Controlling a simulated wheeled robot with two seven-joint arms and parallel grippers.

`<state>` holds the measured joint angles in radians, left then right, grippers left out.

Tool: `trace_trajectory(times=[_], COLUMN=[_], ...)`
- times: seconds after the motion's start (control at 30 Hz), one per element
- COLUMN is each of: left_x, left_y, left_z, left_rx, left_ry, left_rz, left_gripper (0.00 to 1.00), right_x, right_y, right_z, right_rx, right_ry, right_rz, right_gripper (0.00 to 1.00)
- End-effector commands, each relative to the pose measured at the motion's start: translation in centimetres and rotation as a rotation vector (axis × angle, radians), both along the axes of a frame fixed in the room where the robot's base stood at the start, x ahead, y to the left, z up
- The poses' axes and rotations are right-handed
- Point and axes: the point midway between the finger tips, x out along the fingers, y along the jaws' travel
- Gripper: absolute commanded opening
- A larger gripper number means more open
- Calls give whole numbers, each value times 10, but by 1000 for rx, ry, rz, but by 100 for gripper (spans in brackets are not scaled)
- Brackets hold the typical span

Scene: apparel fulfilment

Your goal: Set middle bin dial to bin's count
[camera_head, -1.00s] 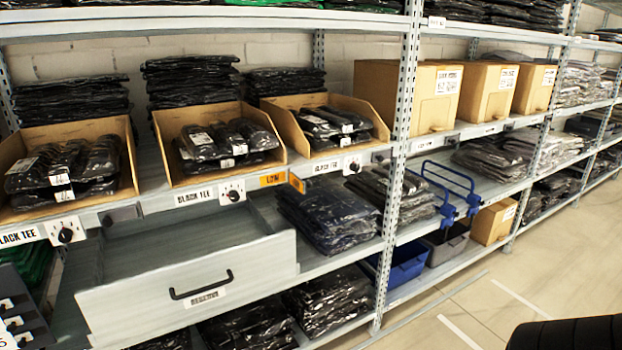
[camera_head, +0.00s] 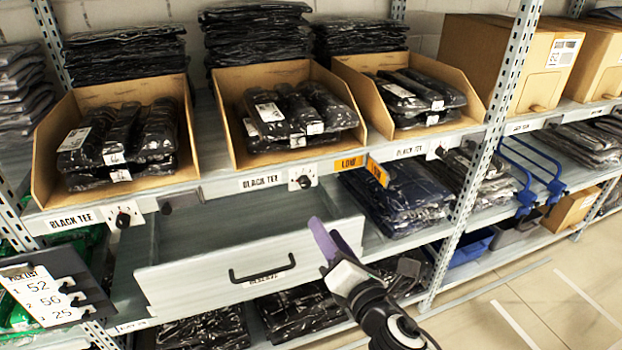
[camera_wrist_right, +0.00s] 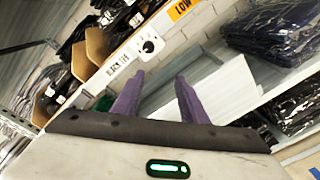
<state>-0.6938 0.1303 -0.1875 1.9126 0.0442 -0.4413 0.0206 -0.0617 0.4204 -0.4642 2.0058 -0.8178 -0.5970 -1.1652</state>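The middle bin (camera_head: 300,157) is an open cardboard bin on the shelf, between two like bins. It holds several bagged black tees in a stacked pile; lower ones are partly hidden. Its white dial (camera_head: 303,178) with a black knob sits on the shelf edge, right of a BLACK TEE label (camera_head: 262,182). The dial also shows in the right wrist view (camera_wrist_right: 150,45); its setting is too small to read. My right gripper (camera_head: 325,238) has purple fingers and is below the dial, in front of the drawer. In the wrist view its fingers (camera_wrist_right: 160,78) are apart and empty.
A grey drawer (camera_head: 200,275) stands pulled out below the bins. An orange LOW tag (camera_head: 349,163) and a projecting LOW flag (camera_head: 377,171) are right of the dial. A pick list (camera_head: 45,295) is at lower left. A rack upright (camera_head: 490,140) stands at right.

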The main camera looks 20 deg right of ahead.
Motion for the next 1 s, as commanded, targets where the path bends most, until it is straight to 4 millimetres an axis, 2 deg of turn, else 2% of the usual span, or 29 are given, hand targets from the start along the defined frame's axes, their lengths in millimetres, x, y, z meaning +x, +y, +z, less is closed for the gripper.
trace_trajectory(times=[0.03, 0.17, 0.27, 0.5, 0.7, 1.0], left_x=[0, 0, 0, 5, 7, 6], left_y=[1, 2, 2, 1, 0, 0], left_z=[3, 4, 5, 9, 10, 9], left_rx=[1, 1, 1, 1, 1, 0], left_ry=[0, -3, -3, -12, -15, -12], left_rz=[1, 0, -1, -3, -3, -5], left_gripper=[0, 0, 0, 0, 0, 0], right_x=[6, 17, 30, 75, 103, 114], right_y=[-1, -1, -1, 1, 2, 3], right_z=[19, 35, 35, 35, 33, 33], right_rx=[-86, -191, -196, -190, -188, -187], right_ry=[-42, -88, -90, -89, -86, -85], right_rz=[4, 4, 3, 3, 3, 5], right_gripper=[40, 40, 40, 40, 40, 40])
